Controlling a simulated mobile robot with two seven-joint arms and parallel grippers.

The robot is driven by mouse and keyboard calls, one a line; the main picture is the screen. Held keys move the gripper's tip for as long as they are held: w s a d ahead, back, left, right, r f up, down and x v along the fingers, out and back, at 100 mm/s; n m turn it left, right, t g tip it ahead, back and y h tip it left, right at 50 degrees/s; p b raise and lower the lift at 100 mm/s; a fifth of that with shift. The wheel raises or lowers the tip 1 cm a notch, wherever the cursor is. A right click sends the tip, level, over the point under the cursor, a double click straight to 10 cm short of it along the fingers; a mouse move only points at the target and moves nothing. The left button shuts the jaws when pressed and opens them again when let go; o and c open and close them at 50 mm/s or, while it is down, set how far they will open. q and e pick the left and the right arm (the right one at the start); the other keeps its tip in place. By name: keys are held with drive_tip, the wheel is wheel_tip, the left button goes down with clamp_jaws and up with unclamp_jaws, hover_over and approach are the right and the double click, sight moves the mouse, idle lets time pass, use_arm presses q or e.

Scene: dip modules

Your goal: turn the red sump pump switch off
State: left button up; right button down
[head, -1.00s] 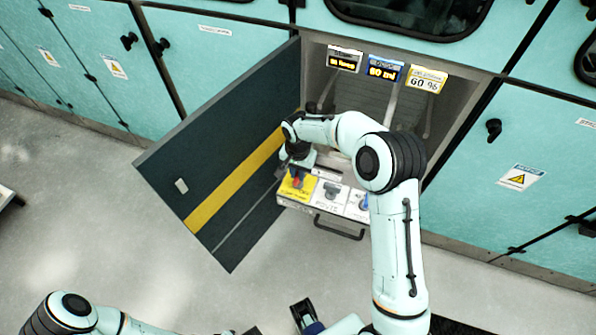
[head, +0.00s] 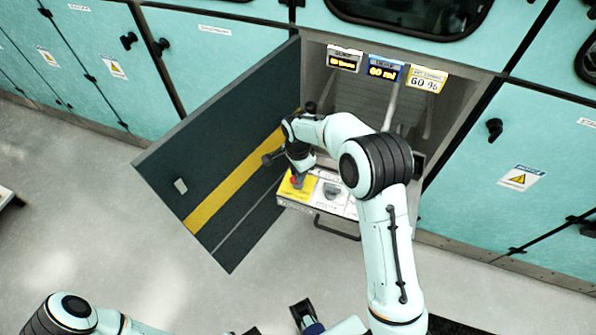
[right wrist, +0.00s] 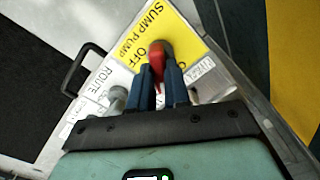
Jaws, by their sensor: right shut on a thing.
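The red sump pump switch (right wrist: 156,62) stands on a yellow label plate (right wrist: 172,22) reading SUMP PUMP. My right gripper (right wrist: 158,82) is shut on the switch's red lever, with a blue finger on each side. The word OFF shows just left of the lever; lettering on its right is mostly hidden. In the head view, my right gripper (head: 297,176) is at the yellow plate on the left end of the switch panel, and the red switch (head: 297,182) shows only in part. Dark and blue parts at the bottom edge may be my left gripper (head: 306,316); its jaws are unclear.
An open dark door (head: 215,150) with a yellow stripe stands close left of my right gripper. A grey ROUTE switch (right wrist: 117,97) sits beside the red one. A black handle (head: 338,229) juts from the panel front. Three displays (head: 383,70) hang above. The floor in front is clear.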

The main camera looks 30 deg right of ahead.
drive_tip(key=m, duration=0.2)
drive_tip(key=shift+r+m+p, duration=0.15)
drive_tip(key=shift+m+p, duration=0.25)
drive_tip(key=m+p, duration=0.1)
drive_tip(key=m, duration=0.1)
drive_tip(key=shift+m, duration=0.3)
use_arm(q)
drive_tip(key=shift+w+r+p, duration=0.4)
drive_tip(key=shift+r+p, duration=0.1)
drive_tip(key=shift+r, duration=0.4)
drive_tip(key=shift+w+r+p, duration=0.35)
drive_tip(key=shift+r+p, duration=0.2)
drive_tip(key=shift+r, duration=0.4)
drive_tip(key=shift+w+r+p, duration=0.4)
drive_tip(key=shift+r+p, duration=0.1)
drive_tip(key=shift+r, duration=0.4)
use_arm(e)
drive_tip(key=shift+w+m, duration=0.1)
drive_tip(key=shift+m, duration=2.5)
drive_tip(key=c, duration=1.1)
unclamp_jaws()
